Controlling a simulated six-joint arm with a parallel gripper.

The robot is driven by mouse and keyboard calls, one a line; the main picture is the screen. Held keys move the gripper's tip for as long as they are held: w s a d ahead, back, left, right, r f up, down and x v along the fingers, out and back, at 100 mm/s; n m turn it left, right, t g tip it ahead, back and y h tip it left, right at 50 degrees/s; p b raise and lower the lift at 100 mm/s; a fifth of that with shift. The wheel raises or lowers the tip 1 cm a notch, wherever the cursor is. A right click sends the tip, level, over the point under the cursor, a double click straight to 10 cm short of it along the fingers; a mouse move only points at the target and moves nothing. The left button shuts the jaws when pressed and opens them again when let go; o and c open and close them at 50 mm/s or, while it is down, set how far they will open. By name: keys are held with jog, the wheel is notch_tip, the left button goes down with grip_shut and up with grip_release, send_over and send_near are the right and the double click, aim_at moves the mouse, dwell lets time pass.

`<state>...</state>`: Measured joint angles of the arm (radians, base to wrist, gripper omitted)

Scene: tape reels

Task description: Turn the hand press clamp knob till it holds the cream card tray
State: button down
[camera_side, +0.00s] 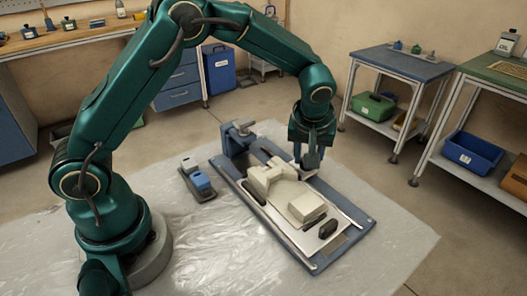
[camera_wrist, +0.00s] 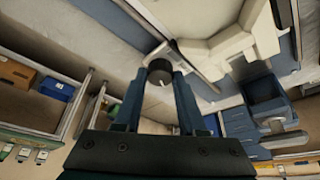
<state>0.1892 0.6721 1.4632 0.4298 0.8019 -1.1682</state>
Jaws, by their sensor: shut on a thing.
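My gripper (camera_side: 309,160) reaches down at the far right side of the hand press. In the wrist view, the fingers of my gripper (camera_wrist: 159,80) are shut on the dark round clamp knob (camera_wrist: 159,67), which has a pale mark on its face. The arm and fingers hide the knob in the side view. A cream piece that looks like the card tray (camera_side: 274,180) lies on the blue press base (camera_side: 345,228); cream surfaces (camera_wrist: 226,48) also show in the wrist view. I cannot tell whether the clamp touches the tray.
A blue upright fixture (camera_side: 238,138) stands at the back of the base. A small dark holder with blue and grey blocks (camera_side: 200,182) lies to the left. Plastic sheeting (camera_side: 205,238) covers the surface around. Side carts (camera_side: 400,63) stand to the right.

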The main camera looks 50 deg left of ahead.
jog(key=m+h, duration=0.1)
jog(key=m, duration=0.1)
jog(key=m+t, duration=0.1)
jog(key=m, duration=0.2)
jog(key=shift+s+a+h, duration=0.1)
jog(key=shift+a+h, duration=0.1)
jog(key=shift+h, duration=0.2)
jog(key=m+h, duration=0.2)
jog(key=m, duration=0.3)
jog(key=shift+a+m, duration=0.15)
jog(key=shift+m, duration=0.15)
jog(key=m+h, duration=0.1)
jog(key=m, duration=0.1)
jog(key=m+h, duration=0.1)
jog(key=m, duration=0.2)
jog(key=shift+a+g, duration=0.1)
jog(key=shift+g, duration=0.3)
jog(key=m, duration=0.2)
jog(key=m+g+h, duration=0.1)
jog(key=m, duration=0.1)
jog(key=shift+w+m, duration=0.2)
jog(key=shift+m, duration=0.2)
jog(key=shift+g, duration=0.3)
jog(key=shift+c, duration=2.4)
grip_release()
